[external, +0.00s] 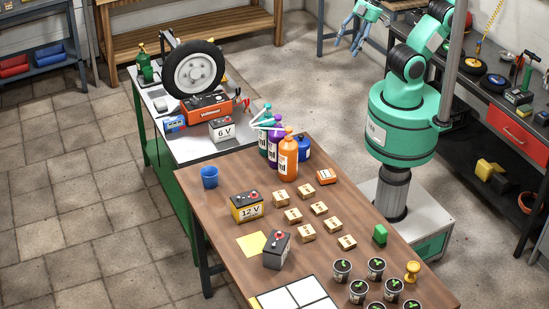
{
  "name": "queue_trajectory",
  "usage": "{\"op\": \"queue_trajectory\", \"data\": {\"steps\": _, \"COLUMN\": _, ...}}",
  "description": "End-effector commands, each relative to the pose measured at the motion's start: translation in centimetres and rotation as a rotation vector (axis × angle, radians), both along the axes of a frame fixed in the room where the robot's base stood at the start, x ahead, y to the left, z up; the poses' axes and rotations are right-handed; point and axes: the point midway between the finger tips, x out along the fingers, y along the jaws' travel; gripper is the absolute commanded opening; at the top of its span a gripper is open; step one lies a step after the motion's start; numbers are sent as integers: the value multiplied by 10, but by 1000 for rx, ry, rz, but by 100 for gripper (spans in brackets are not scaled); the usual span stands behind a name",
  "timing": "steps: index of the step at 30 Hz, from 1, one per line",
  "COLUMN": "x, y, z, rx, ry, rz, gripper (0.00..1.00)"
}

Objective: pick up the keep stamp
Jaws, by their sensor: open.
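A yellow, knob-handled piece shaped like a hand stamp (412,271) stands upright near the right edge of the brown table, beside the potted seedlings. It looks like the keep stamp, but no marking on it is readable. My gripper (348,45) is at the top of the external view, open and empty, with its fingers pointing down. It is high and far behind the stamp, beyond the brown table.
A workbench (525,145) stands at right.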

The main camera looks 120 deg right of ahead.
Motion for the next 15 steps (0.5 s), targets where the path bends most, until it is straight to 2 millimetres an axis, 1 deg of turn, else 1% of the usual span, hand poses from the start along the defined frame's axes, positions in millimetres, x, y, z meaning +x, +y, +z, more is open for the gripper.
{"op": "queue_trajectory", "data": {"steps": 8, "x": 3, "y": 2, "z": 1, "rx": 4, "ry": 5, "rz": 2, "gripper": 62}}
{"op": "queue_trajectory", "data": {"steps": 11, "x": 9, "y": 6, "z": 2, "rx": 11, "ry": 17, "rz": 5, "gripper": 62}}
{"op": "queue_trajectory", "data": {"steps": 15, "x": 24, "y": 16, "z": 4, "rx": 28, "ry": 48, "rz": 11, "gripper": 62}}
